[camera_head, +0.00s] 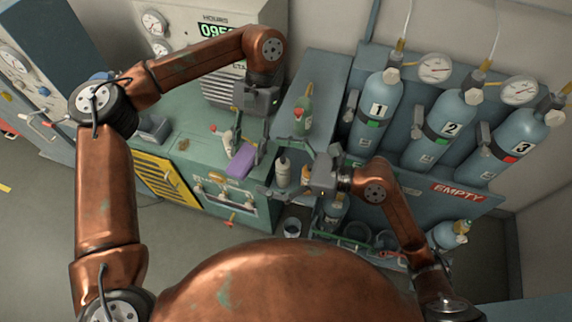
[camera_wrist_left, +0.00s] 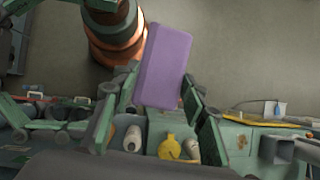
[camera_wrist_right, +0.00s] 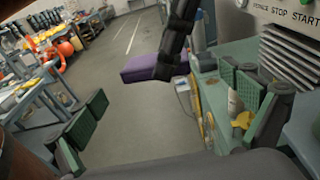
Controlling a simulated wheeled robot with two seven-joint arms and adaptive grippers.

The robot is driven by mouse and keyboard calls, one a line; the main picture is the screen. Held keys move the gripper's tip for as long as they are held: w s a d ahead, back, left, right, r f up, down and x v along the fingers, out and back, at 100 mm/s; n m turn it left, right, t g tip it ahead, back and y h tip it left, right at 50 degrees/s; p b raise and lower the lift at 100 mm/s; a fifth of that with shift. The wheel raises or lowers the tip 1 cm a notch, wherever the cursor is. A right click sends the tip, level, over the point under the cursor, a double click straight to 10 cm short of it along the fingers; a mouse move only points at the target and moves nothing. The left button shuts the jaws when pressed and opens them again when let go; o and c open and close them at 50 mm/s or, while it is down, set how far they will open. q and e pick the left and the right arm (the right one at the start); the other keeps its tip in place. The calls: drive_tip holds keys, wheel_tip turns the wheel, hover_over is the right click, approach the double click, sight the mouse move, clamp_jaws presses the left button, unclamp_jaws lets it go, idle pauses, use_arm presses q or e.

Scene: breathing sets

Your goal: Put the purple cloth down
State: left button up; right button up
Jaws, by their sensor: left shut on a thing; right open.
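The purple cloth (camera_head: 242,161) looks like a flat folded block. My left gripper (camera_head: 249,142) is shut on it and holds it up near the front edge of the green bench (camera_head: 190,160). In the left wrist view the cloth (camera_wrist_left: 165,65) sits between the fingers and sticks out past them, with bare floor behind it. In the right wrist view the cloth (camera_wrist_right: 145,67) hangs beyond my fingers, partly hidden by a dark gripper part. My right gripper (camera_head: 284,190) is open and empty, to the right of the cloth, near the small bottles.
A pale bottle (camera_head: 282,172) stands close to my right gripper. A green bottle with a red label (camera_head: 303,112) is on the shelf behind. Numbered blue cylinders (camera_head: 375,107) stand in a rack at right, above an EMPTY sign (camera_head: 458,193).

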sight(246, 159)
drive_tip(key=x, duration=0.7)
drive_tip(key=shift+d, duration=0.1)
use_arm(q)
drive_tip(key=shift+s, duration=0.1)
use_arm(e)
drive_tip(key=shift+w, duration=0.1)
drive_tip(key=c, duration=1.1)
use_arm(q)
drive_tip(key=o, duration=0.8)
use_arm(e)
drive_tip(key=shift+c, duration=1)
use_arm(q)
drive_tip(key=o, duration=0.4)
